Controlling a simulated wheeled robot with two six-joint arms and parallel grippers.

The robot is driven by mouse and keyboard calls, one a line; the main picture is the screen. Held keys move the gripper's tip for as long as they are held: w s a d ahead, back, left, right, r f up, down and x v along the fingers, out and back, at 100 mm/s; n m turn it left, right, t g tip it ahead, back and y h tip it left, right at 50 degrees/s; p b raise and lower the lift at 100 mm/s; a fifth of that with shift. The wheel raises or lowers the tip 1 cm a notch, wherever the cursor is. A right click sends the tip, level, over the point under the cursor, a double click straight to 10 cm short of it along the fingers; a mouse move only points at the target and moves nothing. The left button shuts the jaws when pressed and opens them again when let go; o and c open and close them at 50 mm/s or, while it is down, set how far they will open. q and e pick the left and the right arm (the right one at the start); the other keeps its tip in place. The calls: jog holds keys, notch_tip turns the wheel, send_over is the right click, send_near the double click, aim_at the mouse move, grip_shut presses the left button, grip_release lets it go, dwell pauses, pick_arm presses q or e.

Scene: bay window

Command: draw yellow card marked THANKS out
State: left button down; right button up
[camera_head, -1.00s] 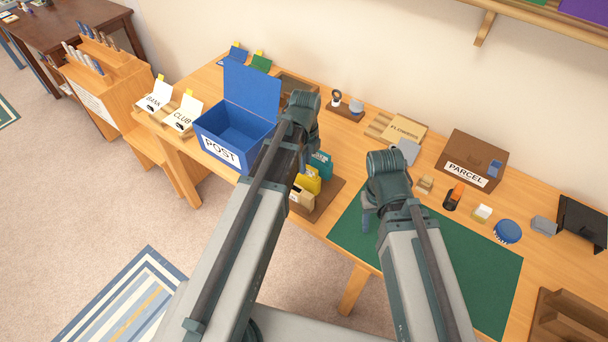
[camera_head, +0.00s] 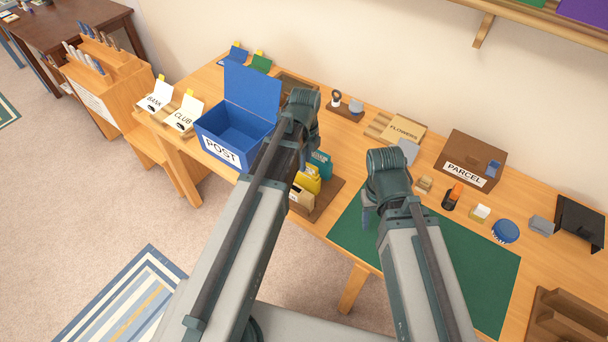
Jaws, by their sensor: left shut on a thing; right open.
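The yellow card (camera_head: 309,183) stands in a row between a teal card (camera_head: 321,165) and a tan card (camera_head: 301,198), on a brown base (camera_head: 328,195) on the table. Any lettering on the yellow card is too small to read. My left gripper (camera_head: 303,163) is at the top of the yellow card and shut on it; its fingertips are mostly hidden by my own arm. My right gripper (camera_head: 367,213) is open and empty above the left part of the green mat (camera_head: 440,250).
A blue open box marked POST (camera_head: 218,150) stands left of the cards. A brown PARCEL box (camera_head: 470,160), a FLOWERS packet (camera_head: 404,130), an orange-and-black item (camera_head: 453,196) and a blue round brush (camera_head: 505,231) are to the right. The green mat is bare.

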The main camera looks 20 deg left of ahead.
pick_arm(q)
jog(key=shift+r+p, duration=3.6)
jog(key=shift+r, duration=0.1)
